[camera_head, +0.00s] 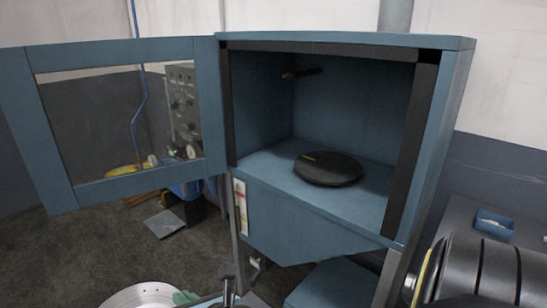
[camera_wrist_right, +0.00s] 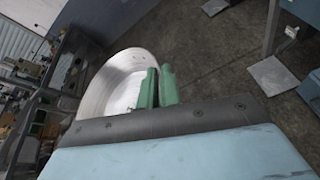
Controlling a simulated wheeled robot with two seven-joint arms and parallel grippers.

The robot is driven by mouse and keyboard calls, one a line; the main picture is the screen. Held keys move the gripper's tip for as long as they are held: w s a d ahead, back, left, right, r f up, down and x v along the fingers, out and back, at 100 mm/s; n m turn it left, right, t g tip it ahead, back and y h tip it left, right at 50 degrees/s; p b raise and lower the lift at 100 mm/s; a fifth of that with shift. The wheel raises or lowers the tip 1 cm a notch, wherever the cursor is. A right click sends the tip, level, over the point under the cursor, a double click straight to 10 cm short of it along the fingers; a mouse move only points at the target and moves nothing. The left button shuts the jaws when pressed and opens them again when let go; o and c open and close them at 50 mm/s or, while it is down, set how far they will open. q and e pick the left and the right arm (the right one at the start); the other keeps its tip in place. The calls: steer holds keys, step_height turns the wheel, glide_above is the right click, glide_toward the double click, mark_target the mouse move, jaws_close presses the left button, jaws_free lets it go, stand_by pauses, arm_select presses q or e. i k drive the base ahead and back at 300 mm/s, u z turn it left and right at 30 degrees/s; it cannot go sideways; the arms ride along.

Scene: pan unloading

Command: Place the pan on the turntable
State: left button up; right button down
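The pan (camera_head: 140,297) is a round, shiny metal dish at the bottom edge of the head view, partly cut off. The right wrist view shows its pale inside (camera_wrist_right: 115,80). My right gripper's green fingers (camera_wrist_right: 157,86) are close together with the pan's rim between them, so it looks shut on the rim. A green fingertip of my right gripper (camera_head: 184,298) shows beside the pan in the head view. The turntable (camera_head: 328,169) is a flat black disc inside the blue cabinet, with nothing on it. My left gripper is not in view.
The blue cabinet (camera_head: 455,110) is open at the front. Its windowed door (camera_head: 50,150) is swung out to the left. Black strips edge the opening, and a short probe (camera_head: 302,73) sticks out inside, above the turntable. A bench with black cylinders (camera_head: 490,270) stands at the right.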

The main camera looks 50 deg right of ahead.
mark_target(328, 164)
steer(key=z, duration=0.5)
steer(key=i, duration=1.2)
steer(key=z, duration=1)
